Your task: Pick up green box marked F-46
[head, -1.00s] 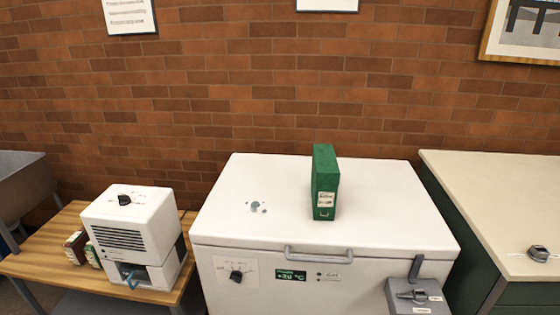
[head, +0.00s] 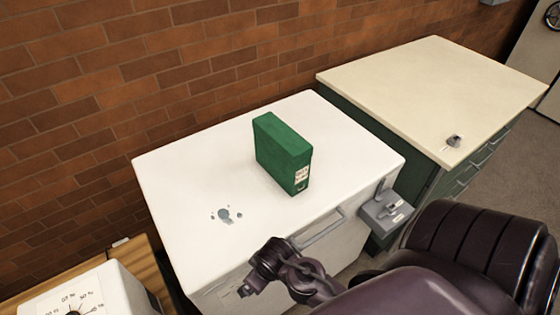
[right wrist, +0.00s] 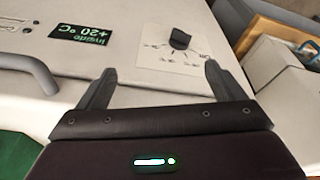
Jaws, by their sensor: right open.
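The green box (head: 283,153) stands upright on the white chest freezer's lid (head: 190,170) in the head view, with a pale label on its narrow front end; the label's text is too small to read. My right gripper (head: 256,277) is in front of the freezer, below and left of the box and apart from it. In the right wrist view my right gripper (right wrist: 158,85) is open and empty, its fingers spread before the freezer's front panel with the dial (right wrist: 180,39). A green patch at that view's lower left cannot be identified for certain. My left gripper is not in view.
A cream-topped green cabinet (head: 430,90) stands to the right. A white device (head: 85,290) sits on a wooden table at lower left. The lid around the box is mostly clear.

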